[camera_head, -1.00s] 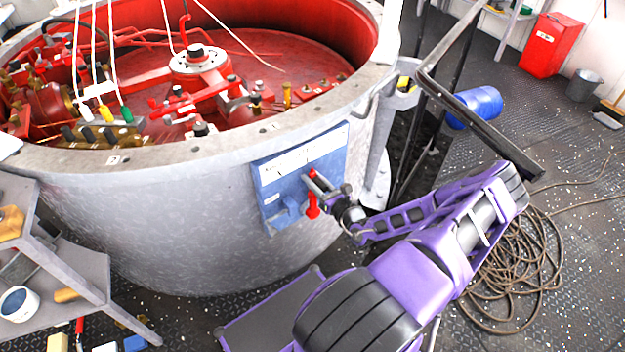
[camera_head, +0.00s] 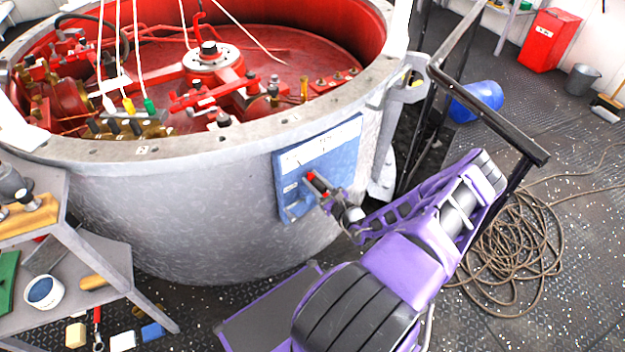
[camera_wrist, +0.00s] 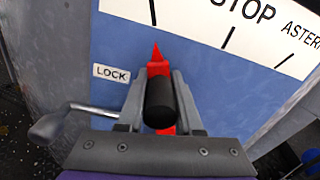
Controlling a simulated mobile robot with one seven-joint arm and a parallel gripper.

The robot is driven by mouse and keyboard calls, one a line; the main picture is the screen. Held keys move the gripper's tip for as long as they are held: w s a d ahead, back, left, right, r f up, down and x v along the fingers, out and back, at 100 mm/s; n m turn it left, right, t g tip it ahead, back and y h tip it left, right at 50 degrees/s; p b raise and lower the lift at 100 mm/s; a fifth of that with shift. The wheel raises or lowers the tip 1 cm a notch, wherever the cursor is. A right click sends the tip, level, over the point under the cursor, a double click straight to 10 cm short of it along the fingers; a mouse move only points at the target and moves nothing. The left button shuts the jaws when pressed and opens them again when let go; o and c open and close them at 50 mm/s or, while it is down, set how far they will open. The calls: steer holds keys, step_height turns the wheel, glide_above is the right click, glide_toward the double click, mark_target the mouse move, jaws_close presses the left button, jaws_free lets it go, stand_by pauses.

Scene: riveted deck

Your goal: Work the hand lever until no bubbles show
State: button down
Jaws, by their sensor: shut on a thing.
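A blue panel (camera_head: 290,203) with a white marked strip is fixed to the outside of the large grey round housing (camera_head: 180,215). In the wrist view the panel (camera_wrist: 112,45) reads STOP and ASTERN, with a LOCK label at left. A red lever (camera_wrist: 157,62) with a pointed tip and a black round handle (camera_wrist: 159,100) stands in front of it, its tip just below a black tick. My gripper (camera_wrist: 160,92) is shut on the lever at the handle, one finger on each side. In the head view my gripper (camera_head: 320,188) hides most of the lever. I see no bubbles or sight glass.
A coiled hose (camera_head: 515,250) lies on the deck at right, near a blue drum (camera_head: 478,101). A grey shelf (camera_head: 85,255) with small items stands at left. A bent metal rod (camera_wrist: 90,110) shows beside my gripper.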

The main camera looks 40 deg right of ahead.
steer(key=shift+a+f, duration=0.2)
steer(key=shift+a, duration=0.15)
steer(key=c, duration=0.8)
jaws_free()
steer(key=shift+o, duration=1)
steer(key=shift+d, duration=0.1)
steer(key=shift+d+r, duration=0.1)
steer(key=s+p, duration=0.1)
steer(key=s, duration=1.6)
steer(key=shift+s, duration=0.25)
